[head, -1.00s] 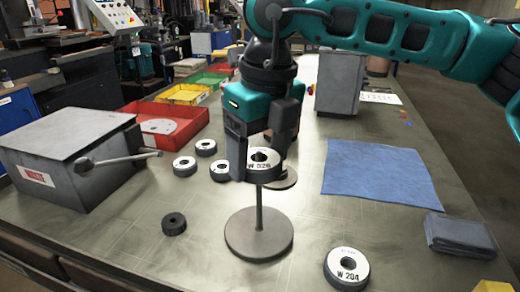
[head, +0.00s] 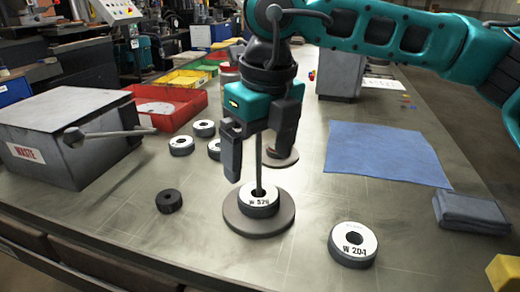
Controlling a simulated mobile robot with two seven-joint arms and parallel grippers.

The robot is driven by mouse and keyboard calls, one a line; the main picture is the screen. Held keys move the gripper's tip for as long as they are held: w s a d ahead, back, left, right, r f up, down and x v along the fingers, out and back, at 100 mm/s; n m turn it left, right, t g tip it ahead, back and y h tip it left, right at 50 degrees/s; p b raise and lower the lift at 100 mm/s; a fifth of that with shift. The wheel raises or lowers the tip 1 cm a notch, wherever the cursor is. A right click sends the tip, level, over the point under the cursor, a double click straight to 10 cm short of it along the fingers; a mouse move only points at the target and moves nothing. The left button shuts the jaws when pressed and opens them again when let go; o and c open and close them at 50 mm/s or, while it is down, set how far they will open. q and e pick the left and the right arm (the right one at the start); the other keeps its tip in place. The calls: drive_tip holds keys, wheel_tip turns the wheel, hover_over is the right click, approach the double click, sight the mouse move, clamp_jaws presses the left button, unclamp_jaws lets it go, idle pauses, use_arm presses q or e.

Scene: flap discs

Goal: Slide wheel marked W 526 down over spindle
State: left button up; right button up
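The wheel marked W 526 (head: 259,204), dark with a white top, sits low around the upright spindle (head: 259,160), at the round grey base plate (head: 232,216). The spindle rod rises through its hole. My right gripper (head: 256,168) is above the wheel with its fingers spread on either side of the rod, open and holding nothing. My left gripper is not in view.
A wheel marked W 204 (head: 353,245) lies at the front right, and a small black ring (head: 169,201) at the left. Several wheels lie behind. A grey waste box (head: 60,135), red tray (head: 168,108) and blue cloth (head: 383,155) surround the work area.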

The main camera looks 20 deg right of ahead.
drive_tip(key=shift+o, duration=0.4)
wheel_tip(320, 180, up, 13)
drive_tip(key=s+p, duration=0.1)
drive_tip(key=p, duration=0.1)
drive_tip(key=shift+s+d+p, duration=0.2)
drive_tip(key=shift+d+p, duration=0.1)
drive_tip(key=shift+p, duration=0.05)
drive_tip(key=shift+f, duration=0.15)
idle(0.4)
idle(0.6)
